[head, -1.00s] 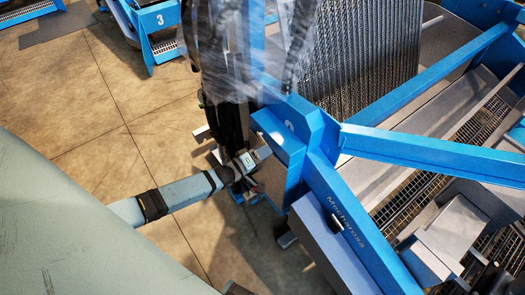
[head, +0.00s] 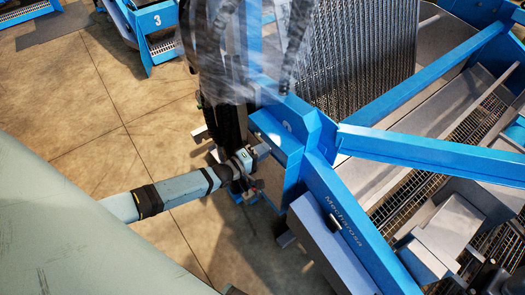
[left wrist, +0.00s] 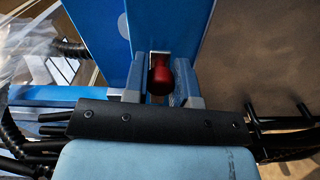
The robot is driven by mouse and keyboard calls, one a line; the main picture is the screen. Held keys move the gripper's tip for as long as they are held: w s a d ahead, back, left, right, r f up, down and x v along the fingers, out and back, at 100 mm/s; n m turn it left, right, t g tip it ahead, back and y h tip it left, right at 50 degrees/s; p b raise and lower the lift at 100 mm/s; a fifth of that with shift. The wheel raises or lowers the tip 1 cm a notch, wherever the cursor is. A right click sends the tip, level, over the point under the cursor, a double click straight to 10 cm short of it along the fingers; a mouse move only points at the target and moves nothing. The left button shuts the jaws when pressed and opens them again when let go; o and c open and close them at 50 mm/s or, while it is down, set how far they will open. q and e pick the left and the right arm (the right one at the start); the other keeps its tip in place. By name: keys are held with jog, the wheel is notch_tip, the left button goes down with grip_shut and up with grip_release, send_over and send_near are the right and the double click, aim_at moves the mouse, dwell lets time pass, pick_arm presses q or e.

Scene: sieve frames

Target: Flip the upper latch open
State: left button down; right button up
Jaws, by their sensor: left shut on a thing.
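In the left wrist view, a red latch handle (left wrist: 159,76) with a pale metal mount at its far end sits against the blue machine frame (left wrist: 215,30). My left gripper (left wrist: 162,88) has one grey-blue finger on each side of the handle and is shut on it. In the head view, my left gripper (head: 258,157) is at the side of the blue frame post (head: 286,143). The latch is too small and covered there to make out. My right gripper is in neither view.
The blue sieve machine, with a diagonal beam (head: 430,152) and mesh screens, fills the right side. Clear plastic sheeting and dark hoses (head: 228,50) hang just above the gripper. Concrete floor (head: 100,110) is open at the left. Another blue unit marked 3 (head: 155,30) stands behind.

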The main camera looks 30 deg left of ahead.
pick_arm(q)
jog(key=c, duration=0.9)
grip_release()
jog(key=shift+w+r, duration=0.1)
jog(key=shift+r, duration=0.15)
jog(key=shift+f, duration=0.1)
jog(key=shift+s+a+f, duration=0.1)
jog(key=shift+s+a, duration=0.1)
jog(key=shift+s, duration=0.3)
jog(key=b+v, duration=0.1)
jog(key=v, duration=1.1)
jog(key=shift+s+a, duration=0.1)
jog(key=shift+s, duration=0.25)
